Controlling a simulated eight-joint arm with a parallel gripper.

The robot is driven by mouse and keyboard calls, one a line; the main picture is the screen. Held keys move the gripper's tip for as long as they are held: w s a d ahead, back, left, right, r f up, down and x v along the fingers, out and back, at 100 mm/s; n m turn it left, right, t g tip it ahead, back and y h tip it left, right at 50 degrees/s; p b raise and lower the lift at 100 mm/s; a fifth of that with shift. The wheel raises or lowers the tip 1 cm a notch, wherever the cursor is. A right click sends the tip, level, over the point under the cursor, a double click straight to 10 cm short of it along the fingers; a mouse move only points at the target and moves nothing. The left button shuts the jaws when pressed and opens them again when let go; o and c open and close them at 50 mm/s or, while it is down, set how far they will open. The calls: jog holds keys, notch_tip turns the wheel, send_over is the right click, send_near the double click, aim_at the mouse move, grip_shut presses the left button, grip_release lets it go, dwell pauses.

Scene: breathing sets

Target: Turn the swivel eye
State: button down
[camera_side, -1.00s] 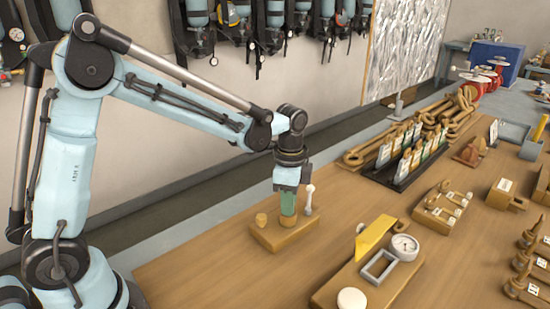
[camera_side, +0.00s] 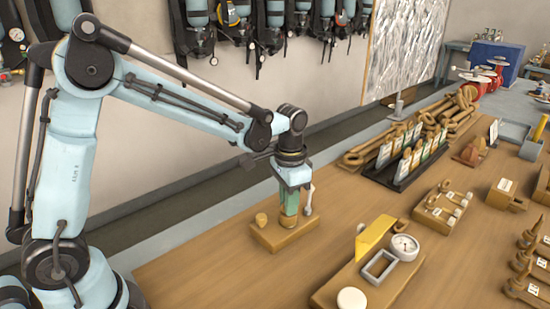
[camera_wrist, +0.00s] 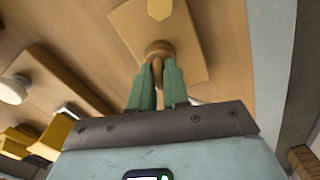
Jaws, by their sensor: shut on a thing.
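The swivel eye (camera_wrist: 158,48) is a brown rounded piece on a light wooden base block, seen between my fingertips in the wrist view. The base block (camera_side: 284,240) lies on the bench in the side view, and it also shows in the wrist view (camera_wrist: 190,40). My gripper (camera_side: 288,214) points down over the block, its green fingers shut on the eye. The wrist view shows the fingertips (camera_wrist: 158,72) on either side of the eye's lower part. In the side view the fingers mostly hide the eye.
A wooden board with a dial (camera_side: 404,246) and a yellow plate (camera_side: 374,236) lies to the right. Bare bench surrounds the block.

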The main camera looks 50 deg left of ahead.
dwell(0.4)
jog(key=c, duration=1.2)
grip_release()
notch_tip(320, 180, up, 12)
